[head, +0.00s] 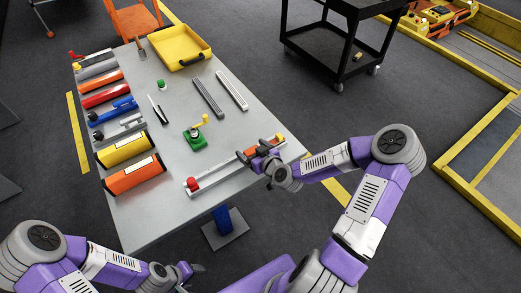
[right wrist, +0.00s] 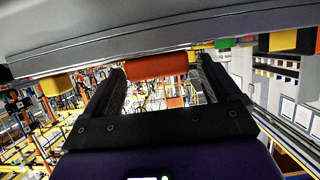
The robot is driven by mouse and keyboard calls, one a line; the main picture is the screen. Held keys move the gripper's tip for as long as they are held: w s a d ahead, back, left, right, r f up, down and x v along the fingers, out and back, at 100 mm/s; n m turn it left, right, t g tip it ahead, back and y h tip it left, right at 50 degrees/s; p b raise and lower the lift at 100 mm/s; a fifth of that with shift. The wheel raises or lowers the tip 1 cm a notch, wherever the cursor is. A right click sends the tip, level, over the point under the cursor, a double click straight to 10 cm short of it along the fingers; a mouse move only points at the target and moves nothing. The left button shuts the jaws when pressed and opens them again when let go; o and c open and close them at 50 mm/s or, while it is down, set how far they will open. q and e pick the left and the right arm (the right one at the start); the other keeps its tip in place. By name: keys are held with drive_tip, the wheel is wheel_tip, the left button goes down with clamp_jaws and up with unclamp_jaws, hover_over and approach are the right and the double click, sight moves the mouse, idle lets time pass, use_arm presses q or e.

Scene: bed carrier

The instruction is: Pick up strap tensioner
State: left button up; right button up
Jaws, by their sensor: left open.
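I cannot tell for sure which item is the strap tensioner. A long silver bar tool (head: 222,172) with a red and white end and an orange part lies along the near right edge of the grey table. My right gripper (head: 264,146) is at its orange end. In the right wrist view, the fingers of the right gripper (right wrist: 160,85) stand apart, with an orange piece (right wrist: 157,65) between or just beyond their tips; contact is unclear. My left gripper (head: 190,270) is open and empty, low in front of the table.
A green block with a yellow crank (head: 195,137), two grey bars (head: 208,97) and a yellow tray (head: 183,50) are on the table (head: 165,205). Orange, yellow, red and blue items line its left side. A black cart (head: 335,50) stands behind. The table's near left corner is clear.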

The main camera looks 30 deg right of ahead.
drive_tip(key=c, duration=1)
drive_tip(key=shift+c, duration=0.3)
drive_tip(key=shift+r, duration=0.15)
